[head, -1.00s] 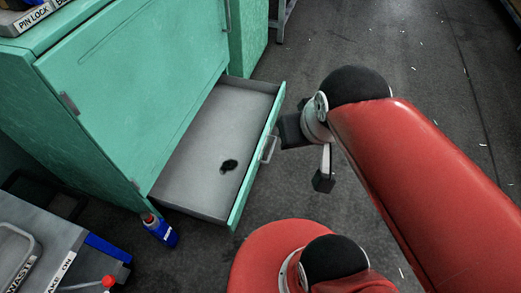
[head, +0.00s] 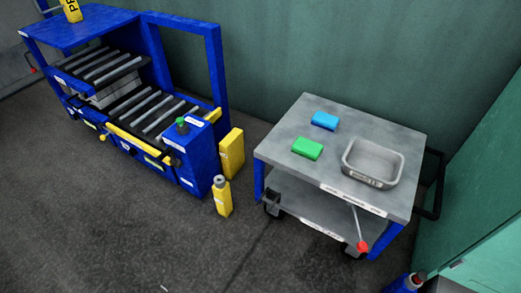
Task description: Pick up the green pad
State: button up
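The green pad (head: 307,148) lies flat on the grey top of a cart (head: 290,120), near the front left part of that top. A blue pad (head: 324,120) lies just behind it, a little to the right, apart from it. A grey metal tray (head: 372,162) stands to the right of the green pad on the same top. My gripper and arm are outside the present head view, so I see nothing of the fingers.
A blue roller press (head: 140,90) stands at the left, with a yellow box (head: 231,152) and a yellow bottle (head: 222,196) beside it. A red-knobbed lever (head: 362,246) sticks out at the cart's front. Green cabinet (head: 485,190) at right. Dark floor in front is clear.

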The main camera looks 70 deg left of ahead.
aim_at(312, 151)
jog(key=u, duration=2.35)
jog(key=z, duration=1.45)
jog(key=k+j+z, duration=0.35)
jog(key=k+j, duration=0.15)
jog(key=k, duration=0.3)
jog(key=k+j+z, duration=0.2)
jog(key=k, duration=0.2)
